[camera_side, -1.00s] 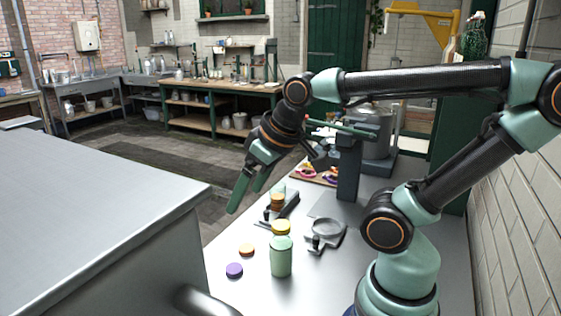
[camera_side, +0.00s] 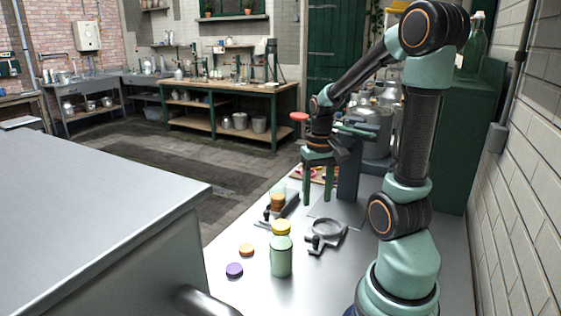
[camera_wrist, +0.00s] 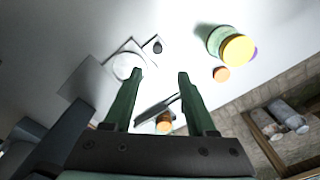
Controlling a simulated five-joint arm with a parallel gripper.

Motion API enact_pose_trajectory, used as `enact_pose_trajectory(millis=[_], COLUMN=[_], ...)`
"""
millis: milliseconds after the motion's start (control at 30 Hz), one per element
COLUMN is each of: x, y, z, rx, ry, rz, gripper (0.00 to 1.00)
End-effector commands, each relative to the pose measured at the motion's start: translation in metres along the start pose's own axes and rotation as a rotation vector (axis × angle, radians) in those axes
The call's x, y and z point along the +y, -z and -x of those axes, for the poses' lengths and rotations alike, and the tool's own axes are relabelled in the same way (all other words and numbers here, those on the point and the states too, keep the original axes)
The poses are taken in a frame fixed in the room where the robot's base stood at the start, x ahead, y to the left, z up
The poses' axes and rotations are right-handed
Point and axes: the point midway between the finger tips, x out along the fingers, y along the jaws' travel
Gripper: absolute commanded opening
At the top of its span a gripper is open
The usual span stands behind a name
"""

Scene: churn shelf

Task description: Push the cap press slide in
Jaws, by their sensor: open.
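The cap press has a dark column (camera_side: 349,172) with a red knob (camera_side: 299,117) at upper left. Its slide (camera_side: 326,235), a grey piece with a round ring and a small dark upright handle, lies on the bench on the near side of the column. In the wrist view the slide's ring (camera_wrist: 127,66) is just beyond the left fingertip. My gripper (camera_side: 316,201) is open and empty, fingers pointing down beside the column, above the bench and apart from the slide. In the wrist view my gripper (camera_wrist: 161,72) has its fingers spread wide.
An orange cap (camera_side: 246,250) and purple cap (camera_side: 234,270) lie loose. The bench (camera_side: 330,285) is clear in front.

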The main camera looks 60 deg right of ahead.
Motion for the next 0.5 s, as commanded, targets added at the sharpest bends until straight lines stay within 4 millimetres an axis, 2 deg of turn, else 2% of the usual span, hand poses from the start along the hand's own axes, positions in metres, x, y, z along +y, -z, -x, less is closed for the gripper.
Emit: enact_pose_trajectory(millis=[233,500], x=[0.006,0.005], y=[-0.001,-0.002], z=[-0.02,-0.069], rx=[-0.017,-0.018], ry=[-0.001,-0.001], rz=[-0.02,-0.018], gripper=[0.57,0.57])
